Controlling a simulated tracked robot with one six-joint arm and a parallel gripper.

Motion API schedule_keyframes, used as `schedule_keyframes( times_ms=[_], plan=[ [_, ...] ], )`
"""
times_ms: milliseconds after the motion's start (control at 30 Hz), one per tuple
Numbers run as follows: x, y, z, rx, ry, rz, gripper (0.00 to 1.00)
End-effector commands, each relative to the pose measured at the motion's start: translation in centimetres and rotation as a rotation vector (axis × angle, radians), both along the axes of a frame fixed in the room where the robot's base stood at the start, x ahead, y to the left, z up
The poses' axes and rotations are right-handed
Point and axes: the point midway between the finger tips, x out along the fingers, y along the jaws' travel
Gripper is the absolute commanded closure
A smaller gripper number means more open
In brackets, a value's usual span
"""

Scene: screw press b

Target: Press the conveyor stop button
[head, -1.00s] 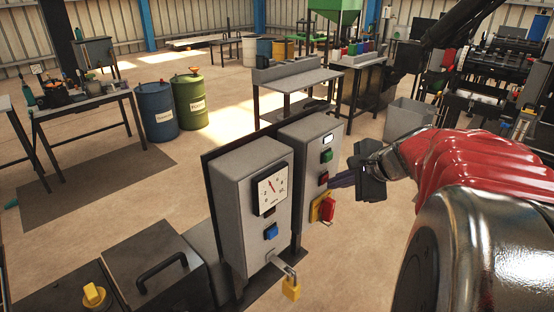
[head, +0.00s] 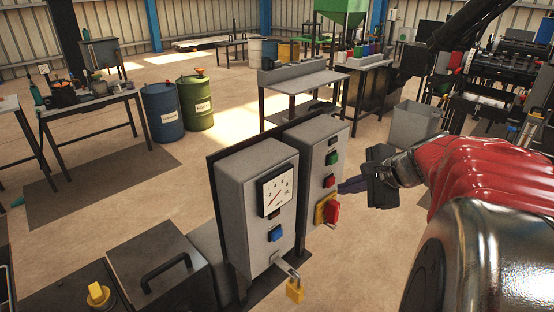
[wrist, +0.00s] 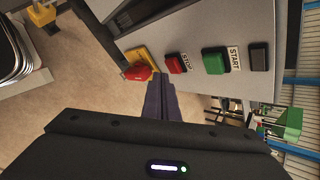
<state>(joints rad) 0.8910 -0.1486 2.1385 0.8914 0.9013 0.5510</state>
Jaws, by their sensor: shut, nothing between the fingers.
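The red stop button (head: 330,181) is on the front of the grey control box at right, below the green start button (head: 332,158). In the wrist view, the red button (wrist: 176,63) sits by a STOP label, and the green button (wrist: 213,61) by a START label. My gripper (head: 343,187) is shut and empty, its dark fingers pointing at the box front. In the wrist view the fingertips (wrist: 163,80) are right beside the red button; I cannot tell whether they touch it. The indicator (head: 333,140) above the green button is dark.
A red rotary switch on a yellow plate (head: 321,212) lies just below the stop button, close to my fingers. A second grey box (head: 240,205) carries a gauge (head: 276,191), a blue button (head: 275,233) and a yellow padlock (head: 295,290). A grey bin (head: 412,124) stands behind.

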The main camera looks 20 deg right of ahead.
Motion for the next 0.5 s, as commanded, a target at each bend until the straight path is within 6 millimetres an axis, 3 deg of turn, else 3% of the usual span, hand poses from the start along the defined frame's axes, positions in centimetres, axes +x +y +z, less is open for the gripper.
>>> schedule_keyframes(
  times_ms=[233, 500],
  plan=[
    [-0.3, -0.1, 0.0, 0.0, 0.0, -0.001, 1.0],
    [-2.0, -0.8, 0.0, 0.001, 0.001, -0.003, 1.0]
  ],
)
